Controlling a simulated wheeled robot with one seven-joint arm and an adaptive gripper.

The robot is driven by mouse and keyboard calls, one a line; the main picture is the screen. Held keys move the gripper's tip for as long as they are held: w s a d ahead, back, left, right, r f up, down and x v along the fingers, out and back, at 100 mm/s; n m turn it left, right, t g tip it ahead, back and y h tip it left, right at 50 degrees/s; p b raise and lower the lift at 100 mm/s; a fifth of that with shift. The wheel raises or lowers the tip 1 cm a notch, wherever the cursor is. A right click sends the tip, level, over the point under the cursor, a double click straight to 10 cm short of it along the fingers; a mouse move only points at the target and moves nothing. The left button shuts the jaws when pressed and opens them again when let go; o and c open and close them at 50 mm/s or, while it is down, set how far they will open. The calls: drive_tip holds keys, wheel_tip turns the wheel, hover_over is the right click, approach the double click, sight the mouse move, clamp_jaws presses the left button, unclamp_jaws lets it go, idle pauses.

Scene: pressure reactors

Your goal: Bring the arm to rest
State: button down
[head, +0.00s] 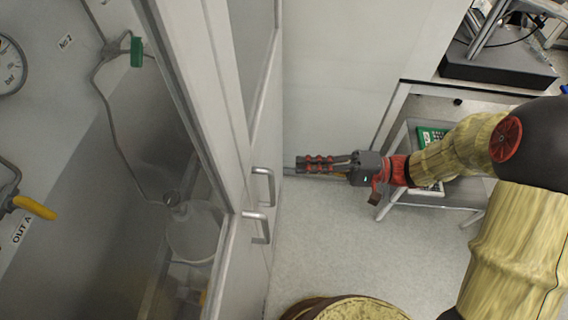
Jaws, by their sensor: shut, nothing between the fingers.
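My gripper (308,164) is at the middle of the head view, at the end of my arm, which reaches in from the right. Its dark fingers with red joints point left toward the cabinet door and lie close together, shut and empty. Two metal door handles (264,187) are just left of and below the fingertips. I cannot tell whether the fingertips touch the door.
A glass-fronted cabinet (190,90) fills the left, with a gauge (10,66) and a yellow-handled valve (35,207) inside. A small grey table (405,148) stands behind my arm. The floor (330,240) below my gripper is clear.

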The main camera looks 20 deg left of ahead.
drive_tip(key=v, duration=0.4)
drive_tip(key=shift+d, duration=0.4)
drive_tip(key=s+d+f+m+h, duration=0.4)
drive_tip(key=s+d+f+h, duration=0.4)
drive_tip(key=s+d+h, duration=0.15)
drive_tip(key=w+d+r+t+h, duration=0.2)
drive_tip(key=d+r+t+h, duration=0.45)
drive_tip(key=d, duration=0.55)
wheel_tip(320, 180, up, 11)
drive_tip(key=s+d+t+h, duration=0.1)
drive_tip(key=s+d+t, duration=0.1)
drive_tip(key=t, duration=0.2)
drive_tip(key=shift+d+n, duration=0.3)
drive_tip(key=shift+d, duration=0.05)
